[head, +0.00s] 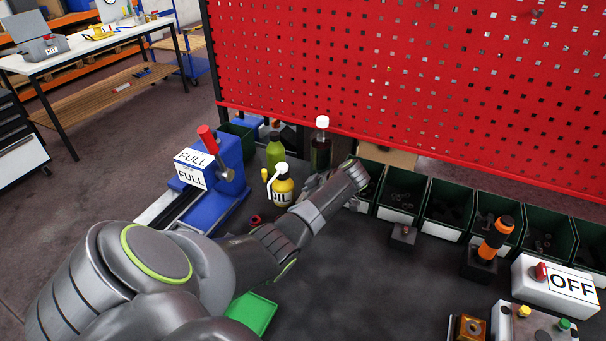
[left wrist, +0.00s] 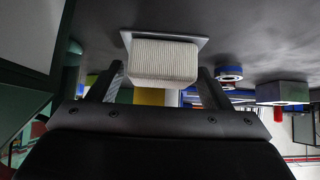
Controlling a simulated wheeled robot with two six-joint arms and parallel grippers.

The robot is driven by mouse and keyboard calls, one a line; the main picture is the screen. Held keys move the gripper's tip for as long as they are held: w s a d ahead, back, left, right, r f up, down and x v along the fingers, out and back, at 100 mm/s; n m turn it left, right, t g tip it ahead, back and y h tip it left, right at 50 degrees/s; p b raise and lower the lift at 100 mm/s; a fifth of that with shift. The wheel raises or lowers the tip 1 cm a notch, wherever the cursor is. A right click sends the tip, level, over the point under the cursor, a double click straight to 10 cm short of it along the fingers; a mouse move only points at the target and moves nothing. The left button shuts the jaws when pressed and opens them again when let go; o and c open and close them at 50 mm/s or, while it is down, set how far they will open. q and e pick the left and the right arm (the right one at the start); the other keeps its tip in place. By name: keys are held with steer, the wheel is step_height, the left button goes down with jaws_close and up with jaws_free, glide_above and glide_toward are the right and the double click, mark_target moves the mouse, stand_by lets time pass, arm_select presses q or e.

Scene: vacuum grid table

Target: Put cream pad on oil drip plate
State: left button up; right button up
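The cream pad (left wrist: 163,62) is a pleated cream block seen in the left wrist view. It sits against a thin grey square plate (left wrist: 131,40), and the view is upside down with the table at the top. My left gripper (left wrist: 160,70) is open, with one finger on each side of the pad and small gaps between. In the head view my left arm reaches across the table and hides the pad; the gripper (head: 318,184) shows only partly there. A shallow green tray (head: 252,313) lies partly behind my arm; I cannot tell whether it or the grey plate is the oil drip plate.
A yellow oil bottle (head: 283,192), a green bottle (head: 274,150) and a white-capped bottle (head: 322,140) stand near the gripper. A blue clamp (head: 222,168) is at left. Green bins (head: 447,207) line the back. The table's middle is clear.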

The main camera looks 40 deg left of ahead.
arm_select(q)
steer(key=shift+r, duration=0.2)
steer(key=shift+w+d+r, duration=0.1)
steer(key=shift+d+r, duration=0.05)
steer(key=shift+d, duration=0.05)
steer(key=b+v, duration=0.1)
steer(key=v, duration=0.4)
steer(key=shift+w+d+r, duration=0.1)
steer(key=shift+d, duration=0.05)
steer(key=p+v, duration=0.3)
steer(key=v, duration=0.3)
steer(key=shift+r, duration=0.1)
